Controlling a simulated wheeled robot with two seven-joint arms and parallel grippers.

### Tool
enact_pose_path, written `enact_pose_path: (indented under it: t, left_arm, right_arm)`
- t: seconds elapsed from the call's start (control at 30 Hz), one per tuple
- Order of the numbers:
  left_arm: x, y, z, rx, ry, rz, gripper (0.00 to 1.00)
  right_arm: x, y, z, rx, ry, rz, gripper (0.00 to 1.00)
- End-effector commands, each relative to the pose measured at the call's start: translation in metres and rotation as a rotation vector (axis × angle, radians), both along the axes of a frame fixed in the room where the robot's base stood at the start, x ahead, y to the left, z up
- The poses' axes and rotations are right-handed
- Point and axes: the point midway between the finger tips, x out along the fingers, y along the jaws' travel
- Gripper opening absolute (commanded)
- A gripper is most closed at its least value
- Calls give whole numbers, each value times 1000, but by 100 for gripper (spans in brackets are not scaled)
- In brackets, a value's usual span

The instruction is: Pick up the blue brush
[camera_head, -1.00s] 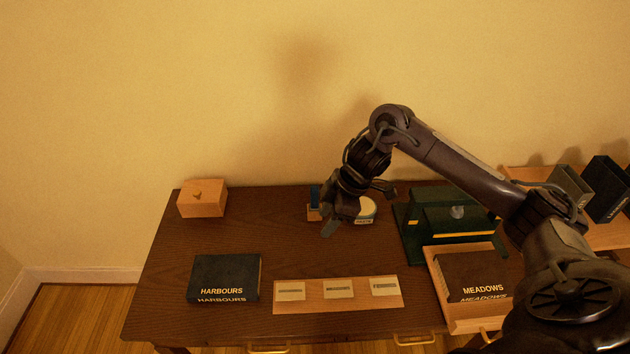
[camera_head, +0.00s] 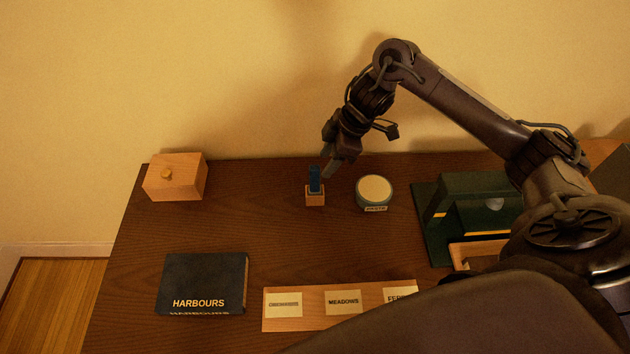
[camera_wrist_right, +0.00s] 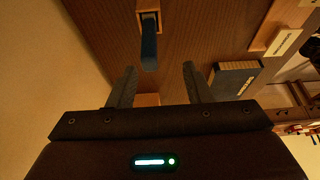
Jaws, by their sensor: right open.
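The blue brush (camera_head: 314,180) stands upright in a small wooden holder (camera_head: 315,199) near the back of the desk. In the right wrist view the brush (camera_wrist_right: 149,52) points from its holder (camera_wrist_right: 149,20) toward my jaws. My right gripper (camera_head: 331,170) is just right of the brush's top in the head view. It is open, and its two fingers (camera_wrist_right: 155,80) are spread with nothing between them. The brush end lies just beyond the fingertips, nearer the left finger. My left gripper is out of view.
A round tin (camera_head: 374,192) stands right of the holder. A HARBOURS book (camera_head: 203,282) and a label board (camera_head: 316,321) lie in front. A green stand (camera_head: 430,215) is farther right. Bare desk surrounds the holder.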

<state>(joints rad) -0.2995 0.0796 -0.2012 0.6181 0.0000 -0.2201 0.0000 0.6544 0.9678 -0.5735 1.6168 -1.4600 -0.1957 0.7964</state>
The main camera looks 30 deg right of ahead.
Motion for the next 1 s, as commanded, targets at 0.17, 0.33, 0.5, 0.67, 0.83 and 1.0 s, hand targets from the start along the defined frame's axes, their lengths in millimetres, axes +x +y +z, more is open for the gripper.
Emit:
enact_pose_path:
  t: [0.17,0.33,0.5,0.67,0.83,1.0]
  left_arm:
    - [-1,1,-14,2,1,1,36]
    - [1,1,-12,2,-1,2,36]
    - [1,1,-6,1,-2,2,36]
    - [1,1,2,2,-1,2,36]
    - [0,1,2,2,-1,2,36]
    - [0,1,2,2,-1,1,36]
  right_arm:
    - [0,1,-16,0,0,0,45]
    - [3,7,-29,2,2,1,45]
    - [9,13,-45,2,3,-1,45]
    - [17,21,-67,2,4,-2,45]
    - [20,26,-83,1,1,-1,45]
    - [20,26,-85,-1,-1,1,45]
